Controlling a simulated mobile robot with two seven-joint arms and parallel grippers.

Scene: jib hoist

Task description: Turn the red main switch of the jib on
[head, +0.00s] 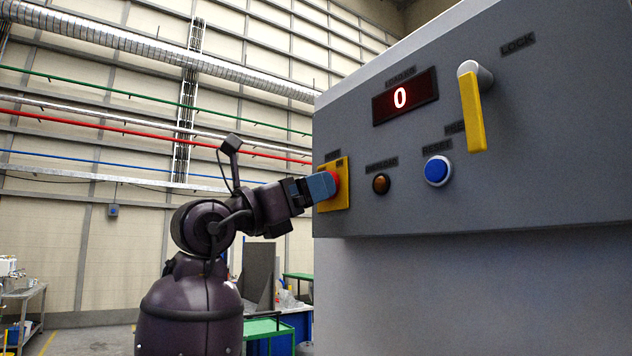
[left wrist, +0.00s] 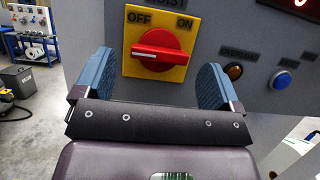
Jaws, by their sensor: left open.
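The red main switch (left wrist: 158,50) sits on a yellow plate (left wrist: 148,15) marked OFF at left and ON at right, on the grey panel. Its handle lies roughly level across the plate; which mark it is set to I cannot tell for sure. My left gripper (left wrist: 155,78) is open, with one blue finger on each side of the switch, apart from it in this view. In the head view my left gripper (head: 322,187) is at the yellow plate (head: 340,201) and hides much of the switch. My right gripper is not in view.
The grey panel (head: 560,160) also carries a red-lit display (head: 405,97) reading 0, an amber lamp (head: 381,184), a blue button (head: 437,171) and a yellow lever (head: 473,112) hanging down. Open room lies left of the panel.

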